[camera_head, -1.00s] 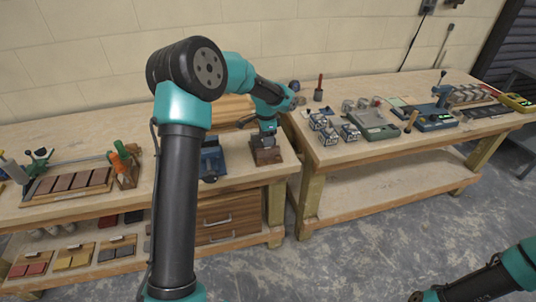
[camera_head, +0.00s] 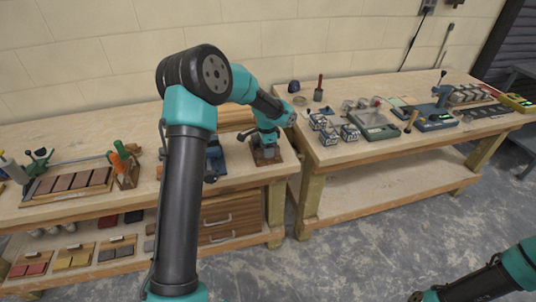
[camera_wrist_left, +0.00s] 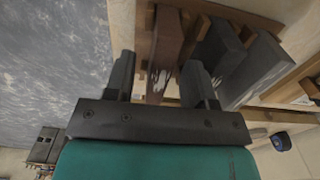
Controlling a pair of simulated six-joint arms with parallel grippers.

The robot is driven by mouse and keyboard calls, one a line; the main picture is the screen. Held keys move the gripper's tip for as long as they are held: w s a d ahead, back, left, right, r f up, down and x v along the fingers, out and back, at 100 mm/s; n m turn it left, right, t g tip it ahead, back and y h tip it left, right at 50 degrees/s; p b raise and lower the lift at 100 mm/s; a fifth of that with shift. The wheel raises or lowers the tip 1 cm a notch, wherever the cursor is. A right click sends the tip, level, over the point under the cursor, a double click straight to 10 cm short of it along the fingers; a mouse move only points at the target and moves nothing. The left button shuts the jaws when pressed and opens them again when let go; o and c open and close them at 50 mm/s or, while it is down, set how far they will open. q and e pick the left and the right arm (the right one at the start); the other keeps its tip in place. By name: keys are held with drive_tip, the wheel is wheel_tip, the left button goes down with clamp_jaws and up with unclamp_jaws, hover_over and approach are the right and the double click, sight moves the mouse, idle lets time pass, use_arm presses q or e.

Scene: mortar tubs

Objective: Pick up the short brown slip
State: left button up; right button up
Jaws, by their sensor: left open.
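In the head view my left gripper (camera_head: 266,148) is low over the small wooden rack (camera_head: 268,159) at the left bench's right end, hiding most of the slips.
A blue tool (camera_head: 215,157) stands just left of the rack. Part of my right arm shows at bottom right.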

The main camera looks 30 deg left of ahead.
use_arm(q)
drive_tip(key=shift+c, duration=0.3)
clamp_jaws()
drive_tip(key=shift+r, duration=0.15)
idle(0.3)
drive_tip(key=shift+r, duration=1.5)
drive_tip(key=shift+s+d+r, duration=0.15)
drive_tip(key=shift+r, duration=0.05)
drive_tip(key=s+d+r, duration=0.1)
drive_tip(key=s+d, duration=0.7)
drive_tip(key=s, duration=0.5)
drive_tip(key=shift+s+r, duration=0.15)
drive_tip(key=shift+d, duration=0.1)
